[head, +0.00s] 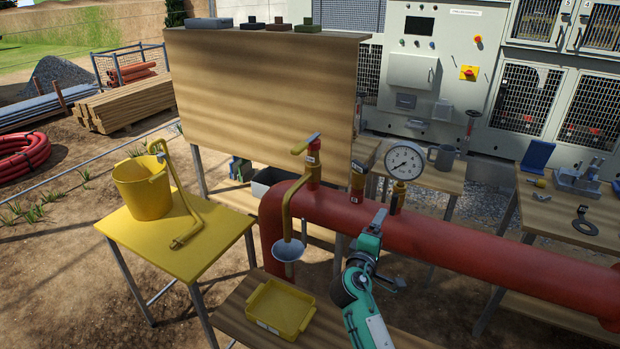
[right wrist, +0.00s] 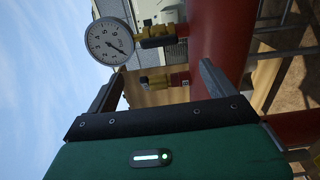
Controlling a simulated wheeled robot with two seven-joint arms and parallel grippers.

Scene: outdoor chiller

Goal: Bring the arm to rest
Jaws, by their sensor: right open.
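My right arm comes up from the bottom of the head view, with its green right gripper (head: 378,217) in front of the red pipe (head: 450,240). In the right wrist view the two dark fingers of this gripper (right wrist: 158,80) stand wide apart with nothing held between them. A round pressure gauge (head: 403,161) on a brass fitting stands on the pipe beyond the gripper; it also shows at upper left in the right wrist view (right wrist: 109,41). My left gripper is not in view.
A yellow tray (head: 252,309) lies on the wooden table just left of my arm. A valve (head: 312,160) with a bent spout and a funnel (head: 289,250) stand near the pipe's left end. A yellow bucket (head: 128,190) stands on the yellow table (head: 180,255).

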